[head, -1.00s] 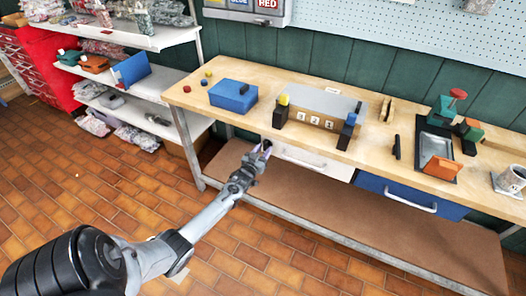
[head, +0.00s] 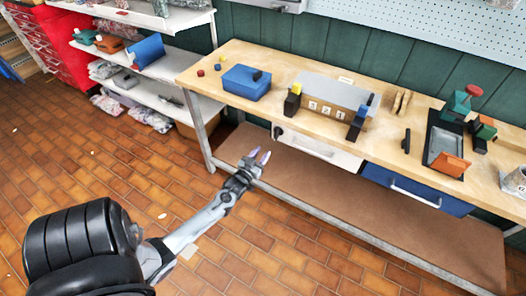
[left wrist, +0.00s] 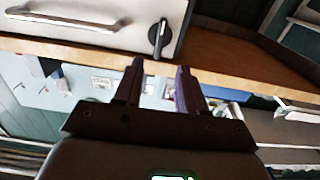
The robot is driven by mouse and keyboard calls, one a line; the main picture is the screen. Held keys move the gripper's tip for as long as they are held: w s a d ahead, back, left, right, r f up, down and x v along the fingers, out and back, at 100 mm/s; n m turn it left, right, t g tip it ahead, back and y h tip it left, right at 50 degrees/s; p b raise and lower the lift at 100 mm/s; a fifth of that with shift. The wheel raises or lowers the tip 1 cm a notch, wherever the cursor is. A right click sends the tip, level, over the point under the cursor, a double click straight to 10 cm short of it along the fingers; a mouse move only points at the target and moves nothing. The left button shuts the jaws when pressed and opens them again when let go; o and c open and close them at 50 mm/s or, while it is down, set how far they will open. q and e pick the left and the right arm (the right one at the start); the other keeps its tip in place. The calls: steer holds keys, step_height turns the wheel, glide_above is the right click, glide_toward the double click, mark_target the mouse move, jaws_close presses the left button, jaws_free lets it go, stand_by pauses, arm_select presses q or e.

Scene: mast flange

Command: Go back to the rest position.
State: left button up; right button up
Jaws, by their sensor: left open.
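My left gripper (head: 260,160) is open and empty in the head view. It hangs in front of the workbench (head: 225,58), below the tabletop and near the left end of the white drawer (head: 318,148). In the left wrist view its two fingers (left wrist: 157,85) stand apart with nothing between them. Beyond them the wrist view shows a light drawer front with a metal handle (left wrist: 65,17) and a black knob (left wrist: 158,38). My right gripper shows in neither view.
The bench carries a blue box (head: 246,82), a grey-topped block with number tiles (head: 325,100) and a black tray (head: 444,140). A blue drawer (head: 415,190) sits beside the white one. A shelf (head: 150,95) with bags stands left.

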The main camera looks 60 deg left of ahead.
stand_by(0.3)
arm_select(q)
steer(key=s+d+f+m+h, duration=0.1)
steer(key=s+d+f, duration=0.2)
steer(key=f, duration=0.1)
steer(key=s+d+r+m+g+h, duration=0.1)
steer(key=d+r+m+g+h, duration=0.15)
steer(key=d, duration=0.95)
steer(key=s+d+r+m+g+h, duration=0.15)
steer(key=d+h, duration=0.25)
steer(key=d, duration=0.8)
steer(key=s+d+r+m+g+h, duration=0.2)
steer(key=s+d+r+g, duration=0.35)
steer(key=d, duration=0.55)
steer(key=s+r+m+g, duration=0.1)
steer(key=s+g, duration=0.1)
steer(key=s, duration=0.6)
step_height(320, 180, up, 37)
steer(key=p, duration=3.7)
steer(key=shift+a, duration=0.25)
steer(key=shift+f, duration=0.1)
